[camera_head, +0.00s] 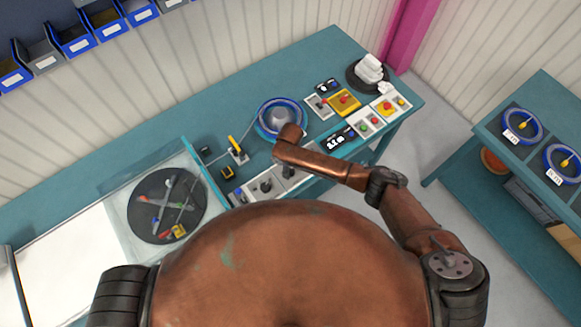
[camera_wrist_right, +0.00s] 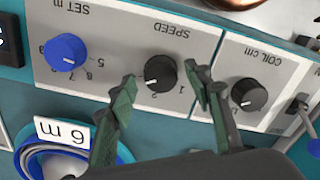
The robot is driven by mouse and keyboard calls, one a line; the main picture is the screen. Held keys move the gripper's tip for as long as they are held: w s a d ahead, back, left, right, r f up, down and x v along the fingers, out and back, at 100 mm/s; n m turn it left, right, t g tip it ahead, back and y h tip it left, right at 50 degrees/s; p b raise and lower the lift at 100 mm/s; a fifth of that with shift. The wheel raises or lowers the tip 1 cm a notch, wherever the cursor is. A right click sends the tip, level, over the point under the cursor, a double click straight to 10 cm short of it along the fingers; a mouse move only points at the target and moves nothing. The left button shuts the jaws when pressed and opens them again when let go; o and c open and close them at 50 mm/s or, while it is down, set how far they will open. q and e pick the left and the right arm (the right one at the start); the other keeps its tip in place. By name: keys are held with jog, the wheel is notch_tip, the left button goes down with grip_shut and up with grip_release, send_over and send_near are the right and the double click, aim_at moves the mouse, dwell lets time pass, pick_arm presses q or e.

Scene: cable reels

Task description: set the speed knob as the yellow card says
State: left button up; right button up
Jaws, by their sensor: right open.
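The black speed knob (camera_wrist_right: 160,73) is on a grey panel that shows upside down in the right wrist view. Its white mark points to the lower left, near the printed 2; the 1 is to the right. My right gripper (camera_wrist_right: 163,84) is open, with one green finger on each side of the knob and gaps showing between. In the head view my right gripper (camera_head: 288,172) is over the panel row, mostly hidden by its arm. I cannot make out a readable yellow card. My left gripper is not in view.
The blue SET m knob (camera_wrist_right: 66,52) and the black COIL cm knob (camera_wrist_right: 248,94) flank the speed knob. A reel tagged 6 m (camera_wrist_right: 62,132) is close by. In the head view, a dark turntable (camera_head: 166,207) and a blue reel (camera_head: 281,119) are on the bench.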

aim_at(290, 169)
jog(key=shift+r, duration=0.15)
notch_tip(290, 169, up, 12)
dwell(0.4)
dwell(0.4)
